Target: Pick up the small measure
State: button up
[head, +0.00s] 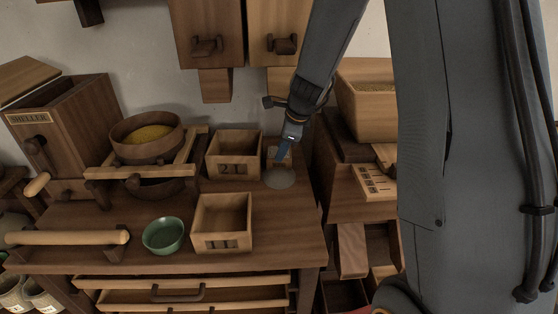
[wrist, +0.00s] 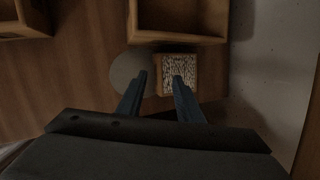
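Two open wooden boxes look like measures: one marked "11" (head: 222,242) at the front of the bench, and one marked "21" (head: 234,168) behind it. Both look empty. I cannot tell for sure which thing is the small measure. My gripper (head: 281,157) is right of the "21" box, pointing down, and is open and empty in the wrist view (wrist: 160,76). A grey disc (head: 280,178) lies beside that piece. The "21" box (wrist: 178,38) shows at the wrist view's top.
A green bowl (head: 163,235) stands left of the "11" box. A round tub of yellow grain (head: 148,148) and the sheller (head: 62,115) are further left. Cupboards (head: 207,30) hang above. A shelf unit (head: 365,205) stands to the right.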

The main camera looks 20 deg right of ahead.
jog(key=x, duration=0.3)
jog(key=b+x, duration=0.1)
jog(key=x, duration=0.2)
jog(key=shift+s+d, duration=0.1)
jog(key=shift+s, duration=0.15)
jog(key=shift+c, duration=0.2)
grip_shut()
